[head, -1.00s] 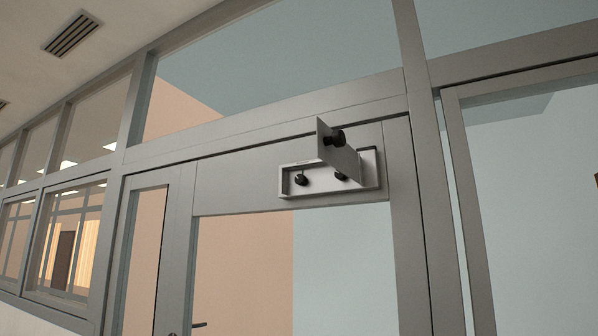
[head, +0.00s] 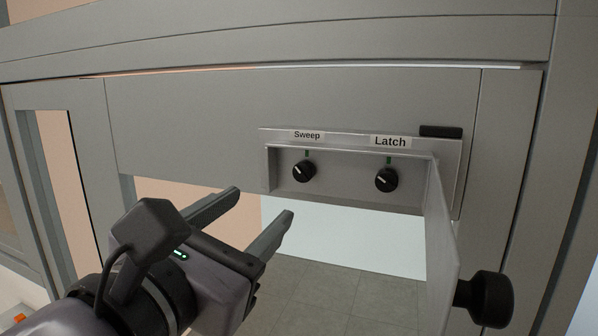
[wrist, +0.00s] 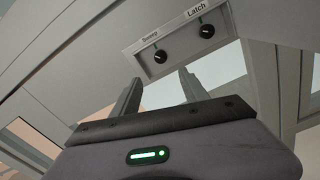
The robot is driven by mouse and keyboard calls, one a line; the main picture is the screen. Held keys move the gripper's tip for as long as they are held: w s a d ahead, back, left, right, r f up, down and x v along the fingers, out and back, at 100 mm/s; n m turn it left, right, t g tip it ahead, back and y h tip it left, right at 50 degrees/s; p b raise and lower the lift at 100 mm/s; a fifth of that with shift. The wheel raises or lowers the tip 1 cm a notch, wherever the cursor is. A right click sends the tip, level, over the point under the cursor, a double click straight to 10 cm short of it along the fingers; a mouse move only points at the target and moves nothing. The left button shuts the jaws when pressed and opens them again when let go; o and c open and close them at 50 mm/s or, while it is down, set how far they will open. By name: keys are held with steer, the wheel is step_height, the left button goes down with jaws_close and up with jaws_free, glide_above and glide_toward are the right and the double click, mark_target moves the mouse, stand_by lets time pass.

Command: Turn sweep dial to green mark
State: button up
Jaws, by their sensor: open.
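The Sweep dial (head: 304,171) is a round black knob with a white pointer line, at the left in a shallow grey box (head: 355,205) on the door's top rail. Its pointer leans to the upper left, off the green mark (head: 306,153) straight above it. The Sweep dial also shows in the wrist view (wrist: 160,56), above the fingertips. The Latch dial (head: 386,180) is a like knob to its right, its pointer also leaning left of its green mark (head: 388,160). My gripper (head: 264,202) is open and empty, below and left of the Sweep dial, apart from it.
A dark block (head: 440,131) sits at the box's upper right corner. The space between my gripper and the Sweep dial looks clear.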

mark_target(301, 176)
steer(key=b+x, duration=0.1)
steer(key=x, duration=0.6)
steer(key=b+x, duration=0.1)
steer(key=x, duration=0.6)
steer(key=shift+f, duration=0.2)
steer(key=shift+w+d, duration=0.25)
steer(key=shift+w, duration=0.65)
steer(key=shift+s, duration=0.25)
steer(key=c, duration=0.5)
jaws_close()
